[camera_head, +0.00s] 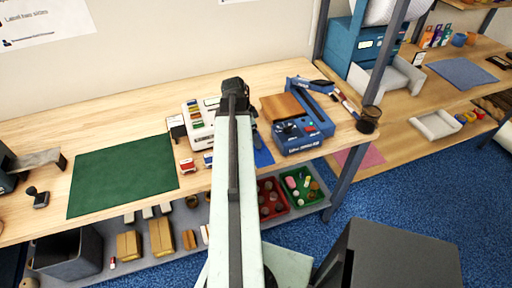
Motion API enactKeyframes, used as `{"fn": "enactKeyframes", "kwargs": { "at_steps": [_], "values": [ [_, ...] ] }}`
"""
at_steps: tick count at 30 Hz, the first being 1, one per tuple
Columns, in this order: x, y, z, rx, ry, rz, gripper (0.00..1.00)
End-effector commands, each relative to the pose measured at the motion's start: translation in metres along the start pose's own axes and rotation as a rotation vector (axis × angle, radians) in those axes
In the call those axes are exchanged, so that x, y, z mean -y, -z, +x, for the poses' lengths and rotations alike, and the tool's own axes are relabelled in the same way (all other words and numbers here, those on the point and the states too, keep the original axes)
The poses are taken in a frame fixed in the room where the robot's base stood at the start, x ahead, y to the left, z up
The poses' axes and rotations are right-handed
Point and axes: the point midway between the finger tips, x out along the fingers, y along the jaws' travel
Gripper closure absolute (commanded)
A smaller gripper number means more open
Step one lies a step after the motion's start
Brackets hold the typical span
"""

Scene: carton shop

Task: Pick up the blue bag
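A flat blue piece (263,154) lies on the wooden workbench (110,125), just right of my arm and partly hidden by it. It may be the blue bag, but I cannot tell for sure. My gripper (234,92) is at the far end of my extended arm, over the back of the workbench. It is dark and seen from behind, so its fingers do not show clearly. The gripper is beyond the flat blue piece, towards the wall.
A blue machine (318,128) stands right of my arm, a white device (197,132) left of it. A green mat (124,176) lies on the left bench. A black cup (369,119) stands near the right edge. Red (266,215) and green (296,203) trays sit below.

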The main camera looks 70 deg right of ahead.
Motion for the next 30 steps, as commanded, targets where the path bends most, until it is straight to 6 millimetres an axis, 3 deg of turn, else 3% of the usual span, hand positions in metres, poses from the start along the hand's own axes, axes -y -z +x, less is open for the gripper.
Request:
{"fn": "enactKeyframes", "kwargs": {
  "at_steps": [1,8,15,23,30],
  "values": [
    [0.0,-0.001,0.011,0.0,0.0,0.001,0.07],
    [0.0,0.001,0.007,0.0,0.0,0.001,0.1],
    [0.0,0.001,0.007,0.0,0.0,0.001,0.75],
    [0.0,0.002,0.005,0.0,0.0,0.001,0.76],
    [-0.001,0.01,-0.026,0.0,-0.001,0.002,0.76]
  ]
}}
